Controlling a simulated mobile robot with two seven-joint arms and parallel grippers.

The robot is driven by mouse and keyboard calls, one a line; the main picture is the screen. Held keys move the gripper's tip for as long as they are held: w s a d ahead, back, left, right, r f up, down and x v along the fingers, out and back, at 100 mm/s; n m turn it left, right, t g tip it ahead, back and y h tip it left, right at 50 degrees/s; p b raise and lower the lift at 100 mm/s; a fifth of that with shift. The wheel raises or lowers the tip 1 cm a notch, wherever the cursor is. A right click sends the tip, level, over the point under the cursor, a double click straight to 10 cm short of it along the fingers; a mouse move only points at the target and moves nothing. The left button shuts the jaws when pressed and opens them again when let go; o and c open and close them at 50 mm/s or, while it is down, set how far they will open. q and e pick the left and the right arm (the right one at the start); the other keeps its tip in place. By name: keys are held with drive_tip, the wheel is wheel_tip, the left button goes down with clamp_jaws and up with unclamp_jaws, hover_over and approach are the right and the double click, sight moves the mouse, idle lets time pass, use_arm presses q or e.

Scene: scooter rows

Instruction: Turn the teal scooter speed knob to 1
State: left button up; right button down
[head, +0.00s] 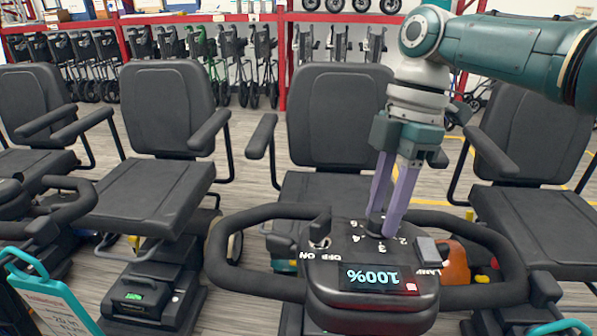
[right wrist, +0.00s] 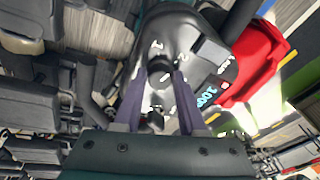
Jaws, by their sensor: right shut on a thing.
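The speed knob (head: 375,226) is a small dark dial on top of the black scooter console (head: 345,262) in the middle of the head view. In the right wrist view the knob (right wrist: 157,147) sits between the fingertips (right wrist: 158,128). Little of this scooter's body colour shows. My left gripper is not in view.
The console has an upside-down 100% display (head: 378,279), a key switch (head: 320,236) and a lamp switch (head: 427,250). Black handlebar loops (head: 232,270) flank it. Other scooter seats (head: 165,110) stand on both sides. A teal-framed sign (head: 52,302) is at lower left.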

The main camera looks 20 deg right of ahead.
drive_tip(key=n+b, duration=0.3)
drive_tip(key=n, duration=0.2)
drive_tip(key=shift+w+f+n+g+b, duration=0.15)
drive_tip(key=shift+n+g+b, duration=0.15)
drive_tip(key=shift+b, duration=0.1)
drive_tip(key=shift+n+g+b, duration=0.3)
drive_tip(key=shift+n+b, duration=0.75)
drive_tip(key=shift+n, duration=1.05)
drive_tip(key=shift+a, duration=0.1)
drive_tip(key=shift+c, duration=2.4)
unclamp_jaws()
